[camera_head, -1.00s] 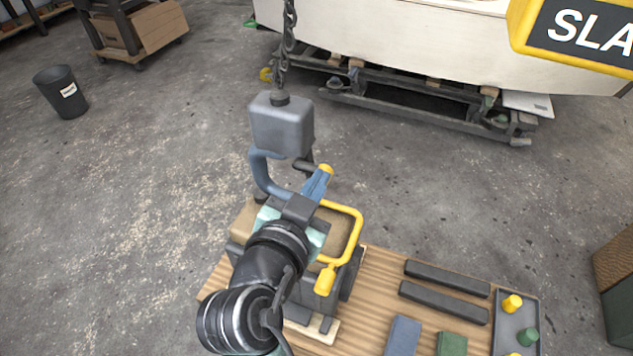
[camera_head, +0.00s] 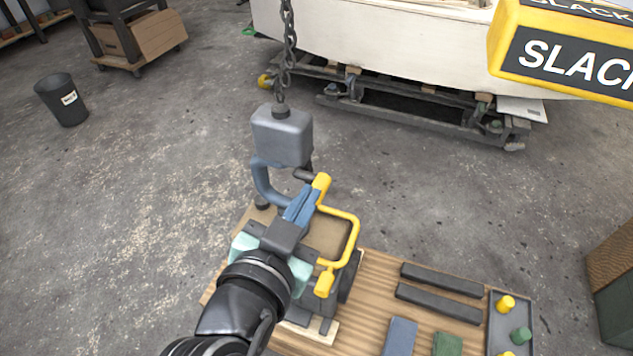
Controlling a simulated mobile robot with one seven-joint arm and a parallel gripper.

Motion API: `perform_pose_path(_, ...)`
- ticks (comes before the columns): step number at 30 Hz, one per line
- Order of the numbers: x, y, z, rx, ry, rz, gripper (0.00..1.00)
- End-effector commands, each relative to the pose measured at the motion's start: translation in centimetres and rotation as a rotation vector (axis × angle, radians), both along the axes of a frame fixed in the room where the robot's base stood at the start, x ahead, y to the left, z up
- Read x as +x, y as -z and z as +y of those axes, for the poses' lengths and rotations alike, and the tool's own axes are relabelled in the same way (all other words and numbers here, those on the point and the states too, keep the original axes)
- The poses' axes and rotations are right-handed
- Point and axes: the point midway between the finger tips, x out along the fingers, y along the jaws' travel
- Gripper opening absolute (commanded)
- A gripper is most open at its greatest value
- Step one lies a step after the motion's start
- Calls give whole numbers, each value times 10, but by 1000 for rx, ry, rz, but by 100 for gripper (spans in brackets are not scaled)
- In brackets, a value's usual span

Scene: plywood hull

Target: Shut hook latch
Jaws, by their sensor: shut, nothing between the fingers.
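A grey hook block (camera_head: 282,136) hangs on a dark chain (camera_head: 289,45), with a blue-grey curved hook (camera_head: 265,183) below it. A yellow-tipped latch piece (camera_head: 321,183) shows at the right of the hook, close to my fingers. My gripper (camera_head: 303,203) is shut with its blue fingers pointing up toward the hook's lower right. Whether the fingers touch the latch I cannot tell. A bent yellow handle (camera_head: 352,235) stands right of the gripper on the load below. My arm and gripper hide part of the load and the hook's lower end.
A wooden pallet (camera_head: 378,270) carries dark bars (camera_head: 438,296), blue and green blocks, and a grey tray (camera_head: 513,327) with coloured knobs. A yellow "SLACK" sign (camera_head: 567,55) hangs at upper right. A white hull on a dark cradle (camera_head: 420,108) stands behind.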

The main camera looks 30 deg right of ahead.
Motion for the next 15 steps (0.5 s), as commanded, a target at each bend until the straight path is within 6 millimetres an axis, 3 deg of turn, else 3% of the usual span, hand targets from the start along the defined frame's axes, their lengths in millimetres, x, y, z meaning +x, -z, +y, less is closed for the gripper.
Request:
perform_pose_path(6, -17, -6, 20, 1, -2, -1, 0)
perform_pose_path(15, -21, -7, 23, 0, 1, 0, 0)
